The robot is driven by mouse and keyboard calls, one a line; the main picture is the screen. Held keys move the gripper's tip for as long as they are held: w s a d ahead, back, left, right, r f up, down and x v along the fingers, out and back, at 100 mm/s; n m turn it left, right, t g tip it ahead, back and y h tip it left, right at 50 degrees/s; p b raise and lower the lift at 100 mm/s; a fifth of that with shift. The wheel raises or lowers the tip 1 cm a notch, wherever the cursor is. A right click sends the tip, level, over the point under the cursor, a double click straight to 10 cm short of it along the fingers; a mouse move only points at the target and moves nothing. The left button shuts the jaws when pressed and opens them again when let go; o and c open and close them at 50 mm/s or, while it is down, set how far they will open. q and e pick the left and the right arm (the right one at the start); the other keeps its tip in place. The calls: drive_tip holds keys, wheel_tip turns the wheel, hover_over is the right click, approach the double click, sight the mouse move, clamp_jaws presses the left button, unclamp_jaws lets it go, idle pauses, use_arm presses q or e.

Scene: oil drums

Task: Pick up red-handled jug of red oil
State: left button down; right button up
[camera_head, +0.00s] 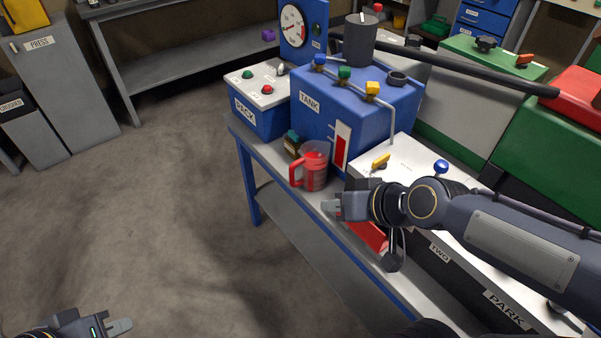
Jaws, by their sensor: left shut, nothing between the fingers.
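The jug of red oil (316,168) stands upright near the left edge of the workbench, in front of the blue tank. It is clear-sided, with red contents and a red handle (293,172) on its left side. My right gripper (331,207) is just below and to the right of the jug in the picture, fingers pointing left, and does not hold it. I cannot tell how far its fingers are apart. My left gripper (121,326) is shut and empty at the bottom left, over the floor and far from the jug.
The blue tank (310,122) with coloured valves stands behind the jug. A small dark jar (292,144) is close behind it. My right arm covers part of the white-topped machine (405,160) and a red part on the bench. The floor (130,220) at left is clear.

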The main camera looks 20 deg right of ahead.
sight(293, 177)
drive_tip(key=w+f+t+h+b, duration=0.1)
drive_tip(key=w+f+b, duration=0.2)
drive_tip(key=w, duration=0.3)
drive_tip(key=w+a+f+n+t+h+b, duration=0.1)
drive_tip(key=w+f+t+b, duration=0.1)
drive_tip(key=w+f, duration=0.3)
drive_tip(key=w+a+f+t+h+b, duration=0.1)
drive_tip(key=w+f+t+b, duration=0.1)
drive_tip(key=w+f+b, duration=0.2)
drive_tip(key=shift+w+a+f+n, duration=0.2)
drive_tip(key=shift+w+f, duration=0.1)
drive_tip(key=shift+w, duration=0.5)
drive_tip(key=shift+w+a+f+n, duration=0.1)
drive_tip(key=shift+w+f+n, duration=0.15)
drive_tip(key=shift+w, duration=0.55)
drive_tip(key=x, duration=0.2)
drive_tip(key=b+x, duration=0.1)
drive_tip(key=x, duration=0.3)
drive_tip(key=shift+w+d+f+b, duration=0.15)
drive_tip(key=shift+w+d+b, duration=0.1)
drive_tip(key=shift+b, duration=0.05)
clamp_jaws()
